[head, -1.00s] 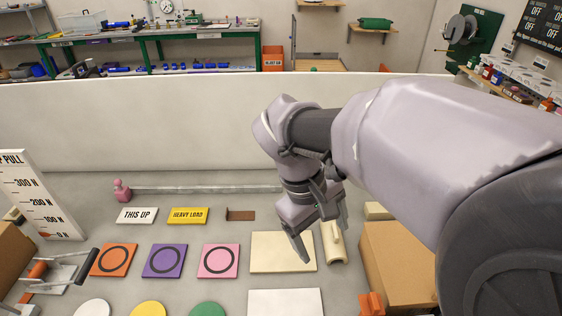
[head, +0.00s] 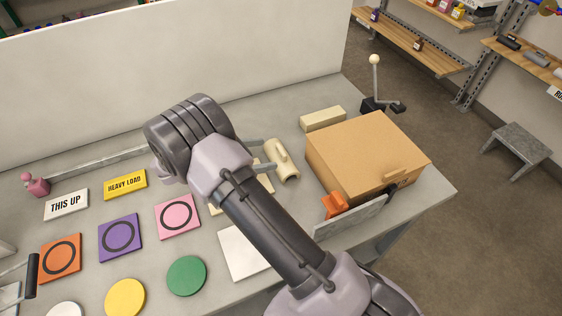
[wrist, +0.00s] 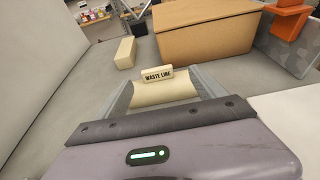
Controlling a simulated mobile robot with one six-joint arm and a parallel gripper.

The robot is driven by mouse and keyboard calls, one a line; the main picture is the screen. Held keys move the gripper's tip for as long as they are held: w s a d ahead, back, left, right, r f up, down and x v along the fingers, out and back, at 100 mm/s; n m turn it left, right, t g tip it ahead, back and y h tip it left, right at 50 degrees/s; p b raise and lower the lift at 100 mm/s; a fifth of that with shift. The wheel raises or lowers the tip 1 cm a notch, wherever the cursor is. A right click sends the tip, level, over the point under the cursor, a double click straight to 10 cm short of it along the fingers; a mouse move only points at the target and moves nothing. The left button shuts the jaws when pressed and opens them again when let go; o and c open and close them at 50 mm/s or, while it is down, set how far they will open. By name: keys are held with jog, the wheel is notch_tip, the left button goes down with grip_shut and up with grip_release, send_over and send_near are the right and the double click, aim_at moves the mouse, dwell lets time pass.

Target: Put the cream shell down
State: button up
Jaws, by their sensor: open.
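The cream shell (head: 281,160) is a half-round piece with a raised handle. It lies on the grey table, just right of a cream square panel (head: 264,182) that my arm mostly hides. My gripper (head: 270,154) is open and low, pointing right at the shell. In the wrist view one finger is on each side of the shell; whether they touch it I cannot tell.
A cardboard box (head: 366,150) stands close right of the shell, with a cream block (head: 323,119) behind. An orange piece (head: 334,205) is at the box's front corner. Pink (head: 177,216) and purple panels lie left. A tall pale wall (head: 150,80) runs behind.

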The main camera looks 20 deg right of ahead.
aim_at(279, 151)
jog(key=shift+x, duration=1.05)
jog(key=b+x, duration=0.2)
jog(key=x, duration=0.1)
jog(key=b+x, duration=0.1)
jog(key=x, duration=0.1)
jog(key=shift+w+f, duration=0.3)
jog(key=shift+f, duration=0.05)
jog(key=shift+r, duration=0.15)
